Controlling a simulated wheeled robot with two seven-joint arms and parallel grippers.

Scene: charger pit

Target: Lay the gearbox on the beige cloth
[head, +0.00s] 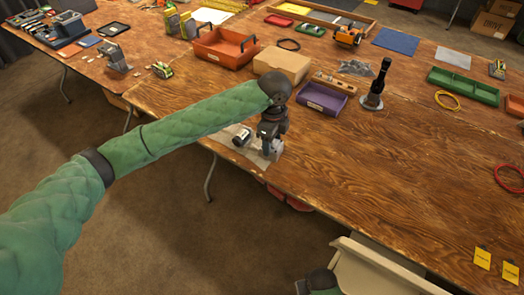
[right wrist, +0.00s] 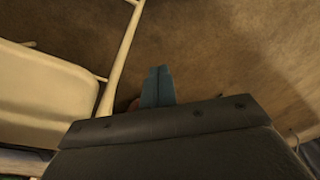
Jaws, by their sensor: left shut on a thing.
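My left gripper (head: 270,133) reaches down at the table's near edge, shut on a small grey thing that looks like the gearbox (head: 276,149). The gripper hides part of it. The beige cloth (head: 228,133) lies flat under and around it; the gearbox is over or on the cloth's right part, and I cannot tell whether it touches. A small silver and dark cylinder (head: 242,137) sits on the cloth just left of the gripper. My right gripper (right wrist: 157,88) shows in the right wrist view with its fingers together and nothing between them, above the floor.
Behind the cloth are an orange tray (head: 224,47), a cardboard box (head: 282,64), a purple bin (head: 322,99) and an upright dark bottle-like tool (head: 377,85). A pale chair (head: 380,268) stands at the near edge. The table right of the gripper is clear.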

